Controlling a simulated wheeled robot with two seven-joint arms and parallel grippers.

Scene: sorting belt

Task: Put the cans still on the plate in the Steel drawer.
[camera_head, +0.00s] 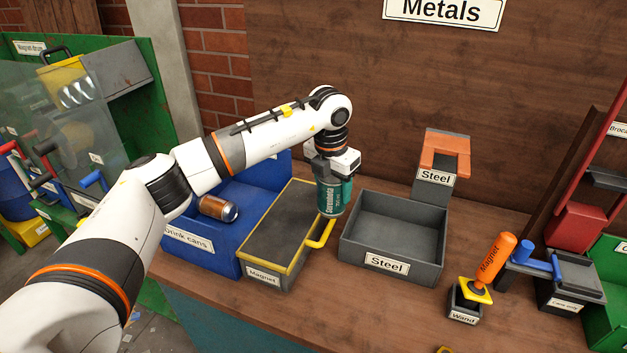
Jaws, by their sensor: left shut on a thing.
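My left gripper (332,168) is shut on a green can (335,197) with a white label. It holds the can upright above the gap between the magnet plate and the Steel drawer. The magnet plate (270,232) is a dark grey slab with a yellow rim and a yellow handle, labelled "Magnet". I see no can on its visible surface. The Steel drawer (395,262) is an open grey box labelled "Steel", and its visible inside is empty. My right gripper is not in view.
A blue Drink cans bin (190,252) at the left holds an orange-brown can (217,208). An orange-handled magnet wand (491,262) stands in a holder right of the drawer. A grey Steel stand (434,190) with an orange top is behind the drawer.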

